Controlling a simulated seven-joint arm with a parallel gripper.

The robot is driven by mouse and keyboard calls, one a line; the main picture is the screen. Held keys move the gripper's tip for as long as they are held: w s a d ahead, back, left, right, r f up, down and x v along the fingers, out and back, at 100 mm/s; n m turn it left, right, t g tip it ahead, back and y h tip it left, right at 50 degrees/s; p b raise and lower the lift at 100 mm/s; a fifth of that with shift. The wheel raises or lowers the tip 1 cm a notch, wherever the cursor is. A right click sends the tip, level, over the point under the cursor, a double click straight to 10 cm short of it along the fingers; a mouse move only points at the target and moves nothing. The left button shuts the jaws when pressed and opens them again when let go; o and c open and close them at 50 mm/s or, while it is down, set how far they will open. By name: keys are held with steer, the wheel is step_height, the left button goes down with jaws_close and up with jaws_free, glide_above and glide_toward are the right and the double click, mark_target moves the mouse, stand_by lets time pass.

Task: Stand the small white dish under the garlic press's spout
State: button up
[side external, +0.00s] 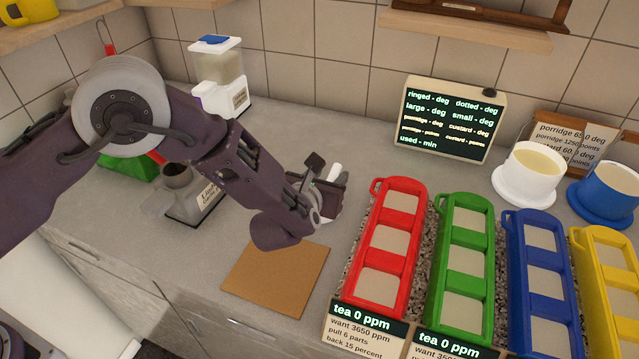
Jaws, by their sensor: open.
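My gripper (322,185) is over the counter in the middle of the side external view, turned away from the camera and partly hidden by my own wrist. Its jaws are open. A small white piece (335,172) shows beside the fingers; I cannot tell whether it is part of the gripper or a thing behind it. A grey metal device (176,176) with a labelled base stands left of my forearm and is partly covered by it; I cannot tell whether this is the garlic press. I cannot make out the small white dish or a spout for certain.
A brown square board (276,279) lies below my gripper. Red (364,262), green (440,280), blue (516,262) and yellow (583,262) trays fill the right. A white pot (526,190), a blue pot (600,200), a display (449,117) and a blue-lidded dispenser (232,75) stand behind.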

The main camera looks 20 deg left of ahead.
steer(key=v, duration=0.8)
